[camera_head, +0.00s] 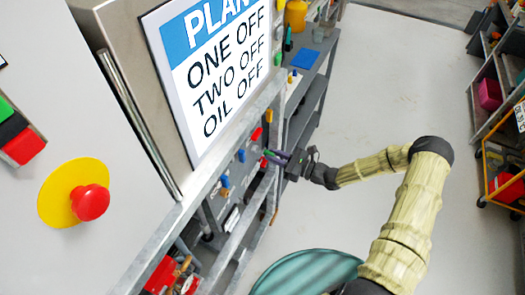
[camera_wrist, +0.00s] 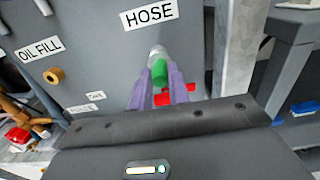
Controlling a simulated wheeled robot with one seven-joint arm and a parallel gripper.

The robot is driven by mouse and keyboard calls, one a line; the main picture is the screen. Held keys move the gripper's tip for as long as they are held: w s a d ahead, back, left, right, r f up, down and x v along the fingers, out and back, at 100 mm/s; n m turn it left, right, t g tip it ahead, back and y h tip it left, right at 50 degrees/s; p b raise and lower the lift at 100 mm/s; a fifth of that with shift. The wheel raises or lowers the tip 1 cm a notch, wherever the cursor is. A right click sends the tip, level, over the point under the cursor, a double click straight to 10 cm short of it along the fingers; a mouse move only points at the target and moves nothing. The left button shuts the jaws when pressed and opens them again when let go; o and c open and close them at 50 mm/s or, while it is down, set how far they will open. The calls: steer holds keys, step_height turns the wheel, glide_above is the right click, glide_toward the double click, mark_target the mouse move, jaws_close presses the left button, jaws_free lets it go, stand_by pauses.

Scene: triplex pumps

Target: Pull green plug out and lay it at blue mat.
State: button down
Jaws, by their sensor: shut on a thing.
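The green plug (camera_wrist: 159,72) shows in the wrist view between the two purple fingers of my gripper (camera_wrist: 160,84), below the HOSE label. Its far end meets a pale round fitting (camera_wrist: 157,51) on the grey panel; I cannot tell how deep it sits. My gripper is shut on the plug. In the head view my gripper (camera_head: 275,156) reaches the panel from the right, and the plug is too small to make out clearly. The blue mat (camera_head: 305,59) lies flat on the grey bench, farther back.
The panel also has an OIL FILL label (camera_wrist: 40,49) with a brass fitting (camera_wrist: 54,75). A red part (camera_wrist: 178,97) shows beyond the fingers. The floor (camera_head: 400,80) to the right is open.

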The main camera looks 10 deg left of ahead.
steer(key=shift+s+d, duration=0.3)
steer(key=shift+d, duration=0.05)
steer(key=shift+s+d, duration=0.1)
steer(key=shift+d, duration=0.35)
steer(key=shift+p+v, duration=0.45)
steer(key=shift+v, duration=1.5)
steer(key=shift+r, duration=0.1)
steer(key=w+d+r+m+t+h+p, duration=0.2)
steer(key=d+r+m+t+h+p, duration=0.2)
steer(key=r+m+t+h, duration=0.3)
steer(key=d+m+t+h+p, duration=0.3)
steer(key=d+m+h, duration=0.4)
steer(key=h, duration=0.3)
steer(key=shift+s+d+r+t+p, duration=0.35)
steer(key=shift+d+r+t, duration=0.15)
steer(key=shift+t, duration=0.4)
